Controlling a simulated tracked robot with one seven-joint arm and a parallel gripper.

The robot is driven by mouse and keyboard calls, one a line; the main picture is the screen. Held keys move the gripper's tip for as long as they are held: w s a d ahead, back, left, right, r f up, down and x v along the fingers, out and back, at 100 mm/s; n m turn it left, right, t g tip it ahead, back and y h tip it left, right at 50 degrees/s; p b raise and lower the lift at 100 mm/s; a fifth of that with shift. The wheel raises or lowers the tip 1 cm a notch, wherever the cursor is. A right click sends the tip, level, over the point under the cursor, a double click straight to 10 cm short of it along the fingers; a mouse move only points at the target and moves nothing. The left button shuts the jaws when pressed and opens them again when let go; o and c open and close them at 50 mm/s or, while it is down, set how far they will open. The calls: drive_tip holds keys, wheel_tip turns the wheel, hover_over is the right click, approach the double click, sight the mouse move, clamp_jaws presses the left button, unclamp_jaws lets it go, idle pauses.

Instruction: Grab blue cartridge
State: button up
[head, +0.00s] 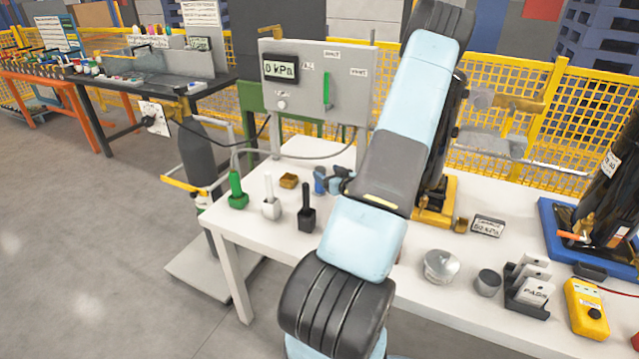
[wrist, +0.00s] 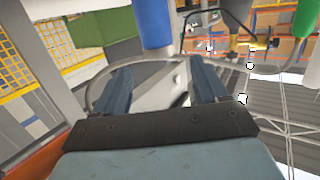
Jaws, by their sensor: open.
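The blue cartridge (head: 319,182) stands on the white table, left of my arm in the head view. In the wrist view, the blue cartridge (wrist: 156,22) shows at the top edge, partly cut off, beyond the fingertips and roughly in line with the gap between them. My gripper (wrist: 160,70) is open, with its two dark fingers apart and nothing seen between them. In the head view the gripper is small and partly hidden by my arm, just right of the cartridge. I cannot tell the exact gap to it.
A green cartridge (head: 237,190), a white one (head: 271,198) and a black one (head: 306,208) stand near the table's left edge. A grey gauge panel (head: 318,85) with a hose rises at the back.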

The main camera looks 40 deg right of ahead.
sight(317, 170)
drive_tip(key=shift+f+x, duration=0.25)
drive_tip(key=shift+x, duration=1.05)
drive_tip(key=shift+f+x, duration=0.3)
drive_tip(key=shift+x, duration=1.05)
drive_tip(key=shift+f+x, duration=0.25)
drive_tip(key=shift+x, duration=1.05)
drive_tip(key=shift+s, duration=0.2)
drive_tip(key=c, duration=1.1)
drive_tip(key=shift+r, duration=0.1)
drive_tip(key=shift+c, duration=0.2)
